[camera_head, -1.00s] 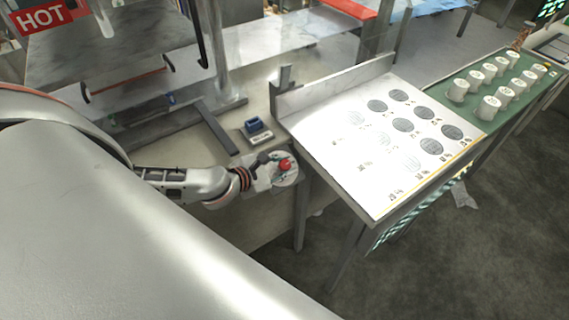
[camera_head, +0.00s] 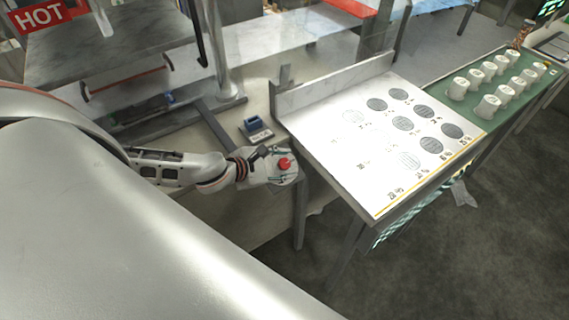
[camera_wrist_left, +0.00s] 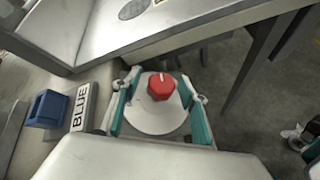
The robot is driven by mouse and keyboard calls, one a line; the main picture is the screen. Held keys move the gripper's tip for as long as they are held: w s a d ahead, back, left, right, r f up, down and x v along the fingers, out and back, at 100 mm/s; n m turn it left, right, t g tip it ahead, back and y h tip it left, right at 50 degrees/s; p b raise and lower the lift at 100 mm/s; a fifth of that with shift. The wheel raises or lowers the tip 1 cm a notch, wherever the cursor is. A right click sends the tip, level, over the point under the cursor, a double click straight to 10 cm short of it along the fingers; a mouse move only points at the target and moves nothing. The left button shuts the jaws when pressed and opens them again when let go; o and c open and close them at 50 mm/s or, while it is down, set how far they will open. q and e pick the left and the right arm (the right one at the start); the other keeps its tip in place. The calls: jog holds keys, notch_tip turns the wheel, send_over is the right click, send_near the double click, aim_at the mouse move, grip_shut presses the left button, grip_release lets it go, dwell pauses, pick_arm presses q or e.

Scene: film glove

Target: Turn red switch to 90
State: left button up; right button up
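The red switch (camera_head: 284,163) is a round red knob on a pale round dial at the near edge of the bench. In the left wrist view the red switch (camera_wrist_left: 160,87) shows a white mark on its top, pointing toward the top of the picture. My left gripper (camera_head: 279,165) is at the dial in the head view. In the left wrist view my left gripper (camera_wrist_left: 160,101) is open, with one teal-padded finger on each side of the knob and gaps between. I cannot tell the exact height of the fingers over the dial. My right gripper is not in view.
A blue switch (camera_head: 253,124) stands just behind, with a label reading BLUE (camera_wrist_left: 83,107) beside it. A slanted white panel with round marks (camera_head: 350,160) lies close on the right. A green board with several white cups (camera_head: 440,99) is further right.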

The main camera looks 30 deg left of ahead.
pick_arm(q)
jog(key=v, duration=1.2)
dwell(0.6)
